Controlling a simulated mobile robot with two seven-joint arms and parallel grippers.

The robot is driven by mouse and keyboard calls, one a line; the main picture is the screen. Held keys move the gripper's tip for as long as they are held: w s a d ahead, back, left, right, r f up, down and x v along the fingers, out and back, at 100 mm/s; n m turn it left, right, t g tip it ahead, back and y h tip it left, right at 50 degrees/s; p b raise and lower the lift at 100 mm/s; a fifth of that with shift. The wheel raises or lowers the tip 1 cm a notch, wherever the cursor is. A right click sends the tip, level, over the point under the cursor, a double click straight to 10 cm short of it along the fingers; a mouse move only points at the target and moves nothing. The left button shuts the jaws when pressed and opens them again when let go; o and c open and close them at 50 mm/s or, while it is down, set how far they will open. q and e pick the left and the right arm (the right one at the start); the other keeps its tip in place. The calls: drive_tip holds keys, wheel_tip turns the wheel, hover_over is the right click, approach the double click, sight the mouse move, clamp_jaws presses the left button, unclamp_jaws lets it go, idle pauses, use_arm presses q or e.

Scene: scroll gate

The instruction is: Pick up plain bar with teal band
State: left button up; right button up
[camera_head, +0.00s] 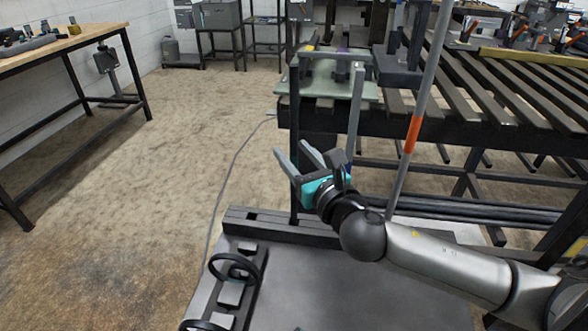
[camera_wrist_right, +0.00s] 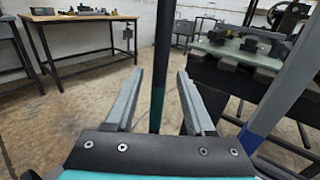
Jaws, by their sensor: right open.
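A dark upright bar with a teal band (camera_wrist_right: 157,108) stands between the two fingers in the right wrist view, with a gap on either side. In the head view a dark upright (camera_head: 294,120) rises just behind the fingertips, and it looks like the same bar; no teal band can be made out there. My right gripper (camera_head: 296,160) is open and empty, its fingers pointing left toward that upright. It also shows in the right wrist view (camera_wrist_right: 160,85). I cannot tell whether the bar is fully inside the jaws. My left gripper is not in view.
A grey bar with an orange band (camera_head: 413,135) leans right of the gripper. A grey bar with a blue band (camera_wrist_right: 250,138) is close on the right in the wrist view. A slatted roller table (camera_head: 480,95) stands behind. A wooden bench (camera_head: 85,38) is at left; floor between is clear.

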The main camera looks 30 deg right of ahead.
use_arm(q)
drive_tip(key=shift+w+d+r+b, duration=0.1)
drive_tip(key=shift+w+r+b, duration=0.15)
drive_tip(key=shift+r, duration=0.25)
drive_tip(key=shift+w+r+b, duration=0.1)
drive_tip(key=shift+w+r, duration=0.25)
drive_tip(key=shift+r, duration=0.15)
use_arm(e)
drive_tip(key=shift+w+r, duration=0.15)
drive_tip(key=shift+w, duration=1.5)
drive_tip(key=shift+c, duration=0.2)
clamp_jaws()
drive_tip(key=shift+r, duration=0.1)
